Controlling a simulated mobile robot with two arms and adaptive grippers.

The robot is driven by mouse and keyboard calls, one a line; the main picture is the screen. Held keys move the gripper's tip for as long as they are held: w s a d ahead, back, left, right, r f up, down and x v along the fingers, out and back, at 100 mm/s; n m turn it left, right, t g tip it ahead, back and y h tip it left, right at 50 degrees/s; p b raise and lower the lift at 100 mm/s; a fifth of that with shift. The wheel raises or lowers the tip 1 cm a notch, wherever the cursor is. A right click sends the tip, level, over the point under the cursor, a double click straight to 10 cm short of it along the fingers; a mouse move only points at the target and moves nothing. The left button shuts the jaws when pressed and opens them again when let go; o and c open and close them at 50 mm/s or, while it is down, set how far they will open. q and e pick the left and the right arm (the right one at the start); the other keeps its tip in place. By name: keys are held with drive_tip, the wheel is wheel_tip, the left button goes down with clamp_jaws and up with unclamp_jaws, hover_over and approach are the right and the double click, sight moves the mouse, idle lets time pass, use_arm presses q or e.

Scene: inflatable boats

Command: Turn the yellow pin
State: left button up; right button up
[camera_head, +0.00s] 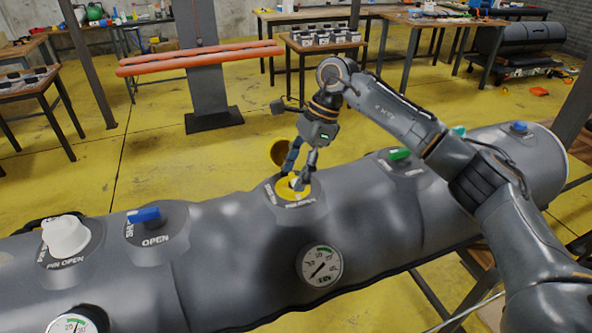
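The yellow pin valve (284,193) is a round yellow fitting on the top of the grey inflatable tube (230,225), with lettering around it. Its yellow cap (278,151) stands up behind it. My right gripper (298,184) points down from above, with its fingertips at the middle of the yellow fitting. The fingers cover the centre of the fitting, so the pin itself is largely hidden. I cannot tell whether the fingers are closed on it. My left gripper is not in view.
The tube also carries a white valve (65,236), a blue valve handle (144,215), green handles (399,154) and a round gauge (320,265). Workbenches (318,42) and an orange-padded rack (200,58) stand behind. Yellow floor lies open between.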

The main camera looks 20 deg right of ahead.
drive_tip(key=v, duration=1.2)
idle(0.3)
